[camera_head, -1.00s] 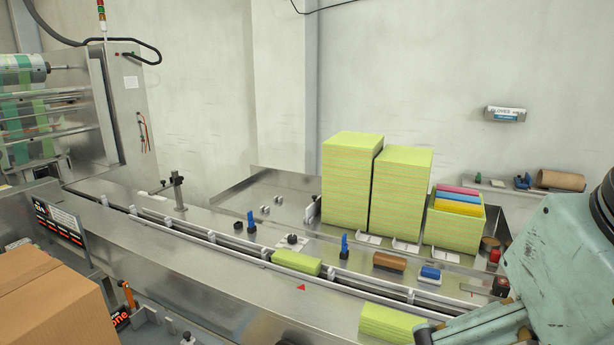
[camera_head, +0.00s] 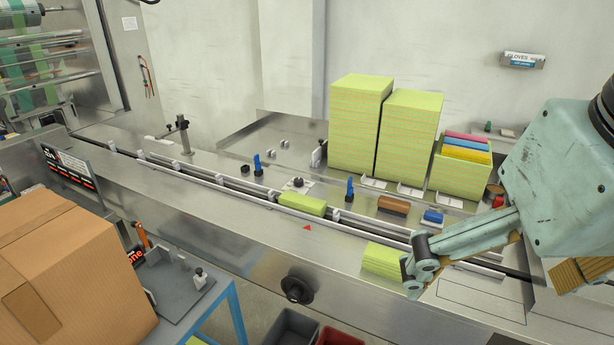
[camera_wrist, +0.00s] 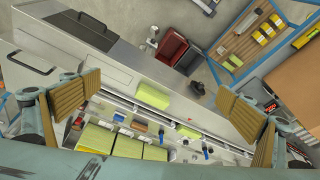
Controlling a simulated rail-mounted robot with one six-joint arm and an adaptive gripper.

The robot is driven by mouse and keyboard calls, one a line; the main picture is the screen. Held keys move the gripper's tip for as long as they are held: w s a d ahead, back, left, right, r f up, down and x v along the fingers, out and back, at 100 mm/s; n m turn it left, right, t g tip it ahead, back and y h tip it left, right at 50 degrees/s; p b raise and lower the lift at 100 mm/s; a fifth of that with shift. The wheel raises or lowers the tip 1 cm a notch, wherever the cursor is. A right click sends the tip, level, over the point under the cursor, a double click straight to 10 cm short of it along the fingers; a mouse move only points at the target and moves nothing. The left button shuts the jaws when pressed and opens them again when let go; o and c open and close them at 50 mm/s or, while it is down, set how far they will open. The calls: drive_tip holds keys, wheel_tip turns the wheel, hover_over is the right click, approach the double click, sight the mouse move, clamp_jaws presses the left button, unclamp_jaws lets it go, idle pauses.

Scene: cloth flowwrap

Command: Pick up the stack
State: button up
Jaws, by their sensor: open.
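A small yellow-green cloth stack (camera_head: 382,262) lies on the steel deck at the near side of the conveyor channel. In the wrist view the stack (camera_wrist: 151,96) lies between the fingers, well below them. A second yellow-green stack (camera_head: 302,204) sits in the channel. Two tall yellow-green stacks (camera_head: 358,130) (camera_head: 408,142) stand behind, beside a shorter one (camera_head: 462,178) with pink, blue and yellow cloths on top. My gripper (camera_wrist: 162,92) is open and empty, its ribbed tan finger pads spread wide. In the head view one finger overlaps the small stack's right edge in the picture; contact cannot be told.
A brown block (camera_head: 393,205) and a blue block (camera_head: 433,216) lie behind the channel. Upright blue-handled posts (camera_head: 349,188) stand along it. A cardboard box (camera_head: 75,270) stands at the left. Dark and red bins (camera_wrist: 172,46) are on the floor.

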drive_tip(key=w+a+r+m+g+p, duration=0.1)
drive_tip(key=w+a+r, duration=0.15)
drive_tip(key=w, duration=0.65)
drive_tip(key=w+a+r+p, duration=0.1)
drive_tip(key=w+r, duration=0.2)
drive_tip(key=w, duration=0.5)
drive_tip(key=m+g+p, duration=0.3)
drive_tip(key=m+p, duration=0.1)
drive_tip(key=p, duration=0.2)
hover_over(302, 199)
wheel_tip(302, 199, down, 22)
drive_tip(key=shift+f, duration=0.1)
drive_tip(key=shift+f, duration=4.15)
drive_tip(key=shift+f, duration=0.15)
